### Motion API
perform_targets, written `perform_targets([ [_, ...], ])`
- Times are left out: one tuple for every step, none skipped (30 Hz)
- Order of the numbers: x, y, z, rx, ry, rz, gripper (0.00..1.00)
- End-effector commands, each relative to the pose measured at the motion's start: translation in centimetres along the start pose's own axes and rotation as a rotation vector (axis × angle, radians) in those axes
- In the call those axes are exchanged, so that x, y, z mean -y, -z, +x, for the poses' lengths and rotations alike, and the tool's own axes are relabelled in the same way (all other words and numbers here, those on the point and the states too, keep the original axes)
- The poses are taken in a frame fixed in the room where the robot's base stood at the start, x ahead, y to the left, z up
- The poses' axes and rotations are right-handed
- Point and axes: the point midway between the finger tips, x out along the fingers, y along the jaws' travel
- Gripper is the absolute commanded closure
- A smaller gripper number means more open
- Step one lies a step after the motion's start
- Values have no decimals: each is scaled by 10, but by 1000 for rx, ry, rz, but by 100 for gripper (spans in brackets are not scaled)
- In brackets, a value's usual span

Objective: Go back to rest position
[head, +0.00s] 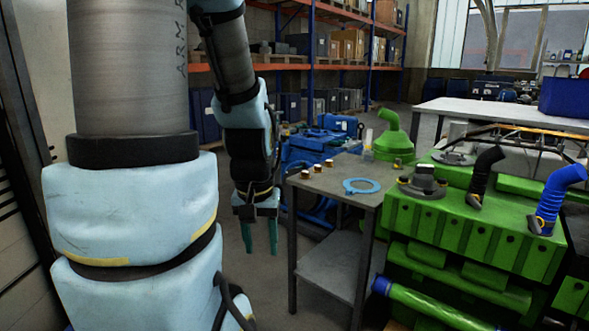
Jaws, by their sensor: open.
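My gripper (259,236) hangs at the end of my arm, pointing down, left of the grey metal table (310,200). Its two teal fingers are apart with nothing visible between them. It is clear of the table's left edge, with floor below it. My arm fills the left part of the head view and hides what lies behind it.
On the table lie a blue ring (361,186) and several small copper-coloured parts (317,168). A green engine block (460,228) with a black pipe (484,175) and a blue pipe (556,195) stands right of it. Shelving (340,62) stands behind. Floor shows around my gripper.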

Motion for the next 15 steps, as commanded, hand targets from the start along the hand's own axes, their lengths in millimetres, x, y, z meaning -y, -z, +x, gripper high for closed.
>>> perform_targets([
  [0, 5, -34, 0, 0, 0, 51],
  [0, 6, -43, 0, 0, 0, 51],
  [0, 8, -56, 0, 0, 0, 51],
  [0, 9, -65, 0, 0, 0, 51],
  [0, 10, -74, 0, 0, 0, 51],
  [0, 12, -86, 0, 0, 0, 51],
  [0, 13, -94, 0, 0, 0, 51],
  [0, 14, -102, 0, 0, 0, 51],
  [0, 16, -110, 0, 0, 0, 51],
  [0, 16, -116, 0, 0, 0, 51],
  [0, 17, -122, 0, 0, 0, 51],
  [0, 18, -127, 0, 0, 0, 51],
  [0, 18, -131, 0, 0, 0, 51],
  [0, 19, -134, 0, 0, 0, 51],
  [0, 19, -136, 0, 0, 0, 51],
])
